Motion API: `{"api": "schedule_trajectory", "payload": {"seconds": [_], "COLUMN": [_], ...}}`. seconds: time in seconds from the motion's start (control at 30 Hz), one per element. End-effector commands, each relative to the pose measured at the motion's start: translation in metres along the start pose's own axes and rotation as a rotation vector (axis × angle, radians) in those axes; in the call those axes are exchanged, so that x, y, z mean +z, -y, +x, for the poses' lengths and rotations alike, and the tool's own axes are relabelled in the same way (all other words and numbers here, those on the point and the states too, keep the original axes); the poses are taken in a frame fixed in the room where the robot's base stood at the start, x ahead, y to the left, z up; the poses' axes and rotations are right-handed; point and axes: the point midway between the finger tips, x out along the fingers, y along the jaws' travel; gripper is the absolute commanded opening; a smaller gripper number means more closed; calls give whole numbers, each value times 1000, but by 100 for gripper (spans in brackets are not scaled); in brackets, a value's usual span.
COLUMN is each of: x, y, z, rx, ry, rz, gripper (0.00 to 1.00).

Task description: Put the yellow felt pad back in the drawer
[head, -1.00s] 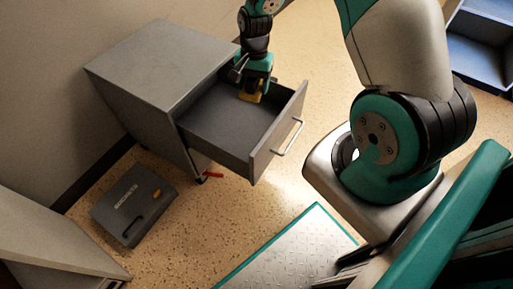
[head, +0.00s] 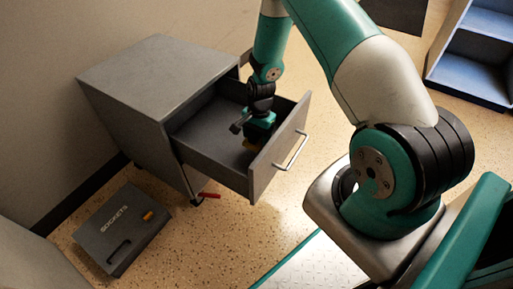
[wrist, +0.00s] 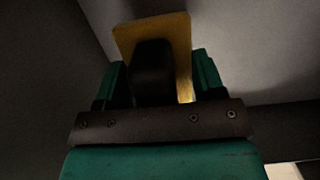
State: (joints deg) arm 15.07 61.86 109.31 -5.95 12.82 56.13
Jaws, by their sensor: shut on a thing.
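The yellow felt pad (wrist: 182,40) is held in my gripper (wrist: 165,75), which is shut on it in the wrist view. The grey drawer (head: 208,133) is pulled out of the grey cabinet. My gripper reaches down inside the open drawer, near its front panel. Whether the pad touches the drawer floor cannot be told.
The grey cabinet (head: 150,80) stands against the wall. The drawer's front panel (head: 282,148) carries a metal handle (head: 292,152). A dark case marked SOCKETS (head: 122,228) lies on the floor at lower left. A blue-grey shelf unit (head: 475,60) stands at upper right.

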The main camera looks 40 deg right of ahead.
Motion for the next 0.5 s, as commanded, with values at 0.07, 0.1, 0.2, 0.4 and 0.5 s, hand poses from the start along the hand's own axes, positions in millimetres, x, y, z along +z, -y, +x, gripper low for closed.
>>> {"api": "schedule_trajectory", "payload": {"seconds": [0.07, 0.1, 0.2, 0.4, 0.5], "x": [-1, -1, -2, -6, -6], "y": [0, 0, 0, 0, 1], "z": [6, 8, 19, 48, 48], "rx": [-1, -1, 0, 0, -2], "ry": [-1, -1, 0, 0, -1], "rz": [0, -1, -1, -1, -1], "gripper": [37, 37, 37, 37, 37]}}
